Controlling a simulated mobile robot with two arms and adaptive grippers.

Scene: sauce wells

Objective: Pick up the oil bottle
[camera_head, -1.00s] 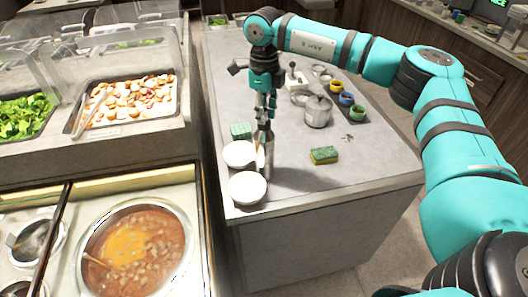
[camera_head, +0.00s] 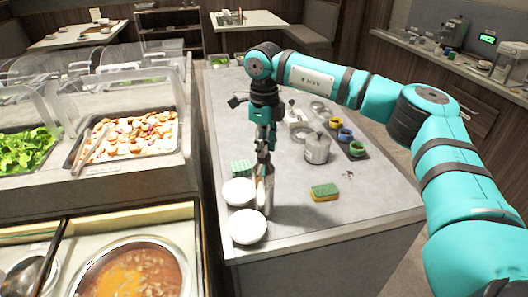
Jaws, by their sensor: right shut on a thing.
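The oil bottle (camera_head: 265,190) looks like a slim, shiny metal bottle. It is upright over the grey counter (camera_head: 290,225), just right of two white bowls or plates. My right gripper (camera_head: 263,154) comes down from above and is shut on the top of the bottle. The fingers hide part of the bottle's top. I cannot tell whether its base touches the counter. My left gripper is not in view.
Two white dishes (camera_head: 248,227) stand close left of the bottle, with a green block (camera_head: 241,167) behind. A sponge (camera_head: 325,192) lies to the right. A metal pot (camera_head: 317,148) and several small coloured cups (camera_head: 345,134) stand farther back. The counter's front right is clear.

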